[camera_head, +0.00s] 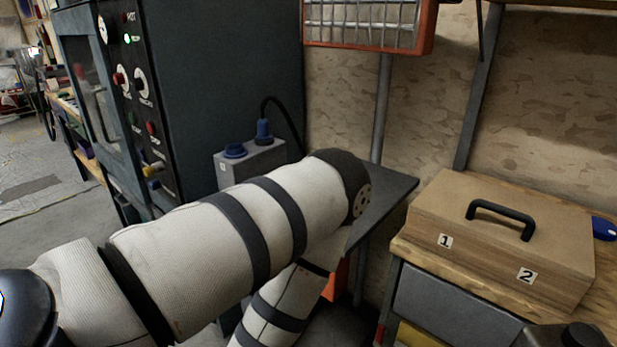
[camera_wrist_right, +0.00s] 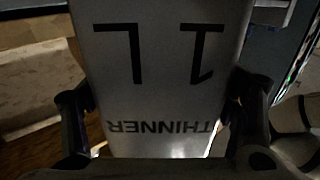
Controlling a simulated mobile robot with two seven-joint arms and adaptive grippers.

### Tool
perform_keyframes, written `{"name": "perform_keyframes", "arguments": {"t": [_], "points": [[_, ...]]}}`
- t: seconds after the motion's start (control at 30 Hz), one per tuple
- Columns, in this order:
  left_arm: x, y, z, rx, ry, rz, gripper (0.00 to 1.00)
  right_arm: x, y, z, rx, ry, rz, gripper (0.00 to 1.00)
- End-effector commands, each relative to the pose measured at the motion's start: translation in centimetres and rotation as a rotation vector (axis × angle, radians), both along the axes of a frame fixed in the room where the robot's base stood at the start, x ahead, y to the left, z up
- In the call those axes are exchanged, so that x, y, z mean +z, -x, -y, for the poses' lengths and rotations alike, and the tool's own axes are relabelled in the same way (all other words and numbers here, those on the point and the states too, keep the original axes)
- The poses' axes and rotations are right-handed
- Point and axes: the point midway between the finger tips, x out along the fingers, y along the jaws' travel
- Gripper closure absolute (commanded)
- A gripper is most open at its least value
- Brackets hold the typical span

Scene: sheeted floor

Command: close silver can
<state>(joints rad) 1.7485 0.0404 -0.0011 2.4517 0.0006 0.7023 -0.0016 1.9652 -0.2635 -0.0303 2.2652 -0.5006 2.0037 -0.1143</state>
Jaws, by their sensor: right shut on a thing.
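In the right wrist view a silver-grey can (camera_wrist_right: 160,75) lettered THINNER and 1L fills the middle, with its print upside down. My right gripper (camera_wrist_right: 160,103) has one finger on each side of it and is shut on it. The can's cap or opening does not show there. I cannot tell whether both views show the same can. My left gripper is out of view.
A wooden box (camera_head: 490,237) with a black handle, marked 1 and 2, stands on the workbench (camera_head: 445,268) at right. A dark machine cabinet (camera_head: 215,75) rises at left. An orange-framed heater (camera_head: 367,22) hangs above. A dark shelf (camera_head: 387,193) lies behind my left elbow.

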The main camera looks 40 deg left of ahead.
Motion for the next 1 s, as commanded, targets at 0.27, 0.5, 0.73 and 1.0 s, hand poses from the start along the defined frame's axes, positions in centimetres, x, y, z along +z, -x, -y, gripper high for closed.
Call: {"name": "perform_keyframes", "arguments": {"t": [0.27, 0.5, 0.73, 1.0], "points": [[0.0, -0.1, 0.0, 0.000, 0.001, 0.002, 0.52, 1.1, -1.1, 0.4, -0.036, -0.002, 0.008, 0.99], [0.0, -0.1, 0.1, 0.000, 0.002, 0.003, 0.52, 7.2, -6.4, 2.9, -0.267, -0.007, 0.013, 0.99], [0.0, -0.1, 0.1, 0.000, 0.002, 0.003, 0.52, 15.2, -9.2, 6.4, -0.536, -0.008, 0.009, 0.99], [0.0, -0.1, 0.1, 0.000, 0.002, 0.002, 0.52, 19.0, -9.0, 8.1, -0.663, -0.002, 0.002, 0.99]]}}
